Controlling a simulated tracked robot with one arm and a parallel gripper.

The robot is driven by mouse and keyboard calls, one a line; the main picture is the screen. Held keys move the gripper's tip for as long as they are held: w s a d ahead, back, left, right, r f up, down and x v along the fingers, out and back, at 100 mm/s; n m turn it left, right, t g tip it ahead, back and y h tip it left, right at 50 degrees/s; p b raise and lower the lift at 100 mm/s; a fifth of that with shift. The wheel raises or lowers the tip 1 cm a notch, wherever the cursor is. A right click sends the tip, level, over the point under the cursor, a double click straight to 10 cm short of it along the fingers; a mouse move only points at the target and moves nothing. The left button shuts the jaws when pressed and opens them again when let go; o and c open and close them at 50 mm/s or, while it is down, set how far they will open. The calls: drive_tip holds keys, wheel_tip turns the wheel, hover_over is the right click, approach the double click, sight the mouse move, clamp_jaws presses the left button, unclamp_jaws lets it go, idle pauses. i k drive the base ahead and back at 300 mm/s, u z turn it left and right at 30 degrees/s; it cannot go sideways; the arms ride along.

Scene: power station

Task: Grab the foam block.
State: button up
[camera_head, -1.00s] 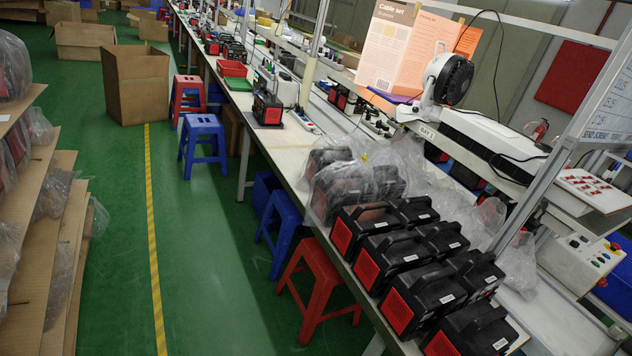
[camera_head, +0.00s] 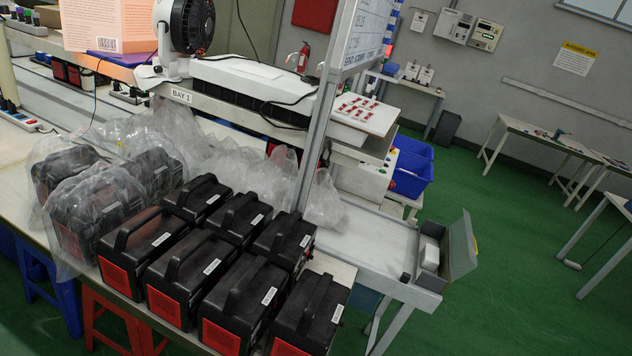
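A small white block (camera_head: 430,256), which looks like the foam block, is at the right end of the long bench. It sits in or against an open grey box (camera_head: 461,248) with a raised flap. Its lower part is partly hidden, and I cannot tell how it rests. My gripper does not show in this view.
Several black and red power units (camera_head: 222,272) crowd the bench front, some in clear plastic bags (camera_head: 95,205). A metal post (camera_head: 322,110) rises left of the block. The bench top (camera_head: 370,240) beside the block is mostly clear. Green floor (camera_head: 510,260) lies open to the right.

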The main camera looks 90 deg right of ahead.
sight(429, 254)
drive_tip(key=z, duration=0.8)
drive_tip(key=i, duration=0.1)
drive_tip(key=z, duration=2.05)
drive_tip(key=i, duration=1)
drive_tip(key=u, duration=0.15)
drive_tip(key=k, duration=0.8)
drive_tip(key=z, duration=0.25)
drive_tip(key=i, duration=0.7)
drive_tip(key=u, duration=0.1)
